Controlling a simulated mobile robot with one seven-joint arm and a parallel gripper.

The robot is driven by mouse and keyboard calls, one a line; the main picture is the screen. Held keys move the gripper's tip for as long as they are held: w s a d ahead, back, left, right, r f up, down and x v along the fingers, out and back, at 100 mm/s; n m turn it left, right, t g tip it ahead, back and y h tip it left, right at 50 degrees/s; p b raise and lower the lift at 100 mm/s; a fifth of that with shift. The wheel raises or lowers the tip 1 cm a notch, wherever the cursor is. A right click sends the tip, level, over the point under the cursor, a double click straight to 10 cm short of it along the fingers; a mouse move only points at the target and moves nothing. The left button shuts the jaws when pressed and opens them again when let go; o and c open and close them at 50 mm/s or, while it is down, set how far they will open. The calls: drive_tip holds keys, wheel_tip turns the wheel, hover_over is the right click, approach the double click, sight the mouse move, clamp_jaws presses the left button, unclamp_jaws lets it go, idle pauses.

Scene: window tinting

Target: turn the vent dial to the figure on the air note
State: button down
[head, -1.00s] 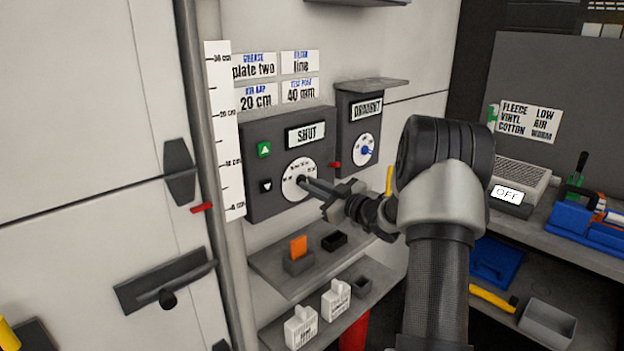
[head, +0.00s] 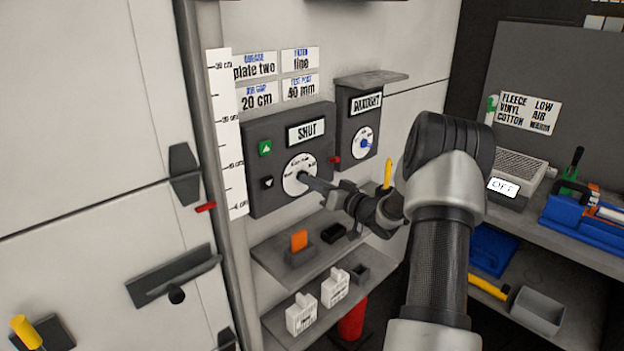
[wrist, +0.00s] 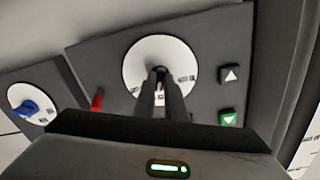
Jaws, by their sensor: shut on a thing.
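A white round dial (head: 299,174) with small printed labels is on the dark panel whose display (head: 306,131) reads SHUT. My gripper (head: 305,177) is shut on the dark knob at the dial's centre. The wrist view shows both fingers (wrist: 160,80) close together over the knob, hiding most of it and its pointing. A note with a small blue heading, seemingly "air gap", reads 20 cm (head: 259,98). Another dial (head: 363,142) with a blue knob is on a box to the right, labelled apparently DRAUGHT.
Green (head: 265,148) and black (head: 267,183) buttons flank the held dial on its left. A white cm scale (head: 227,140) stands left of the panel, with a red marker (head: 206,206) near its bottom. Below is a shelf (head: 285,257) with an orange piece (head: 298,240).

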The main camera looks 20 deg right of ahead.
drive_tip(key=shift+f, duration=0.1)
idle(0.4)
drive_tip(key=c, duration=1.8)
unclamp_jaws()
drive_tip(key=v, duration=1.7)
drive_tip(key=shift+s, duration=0.25)
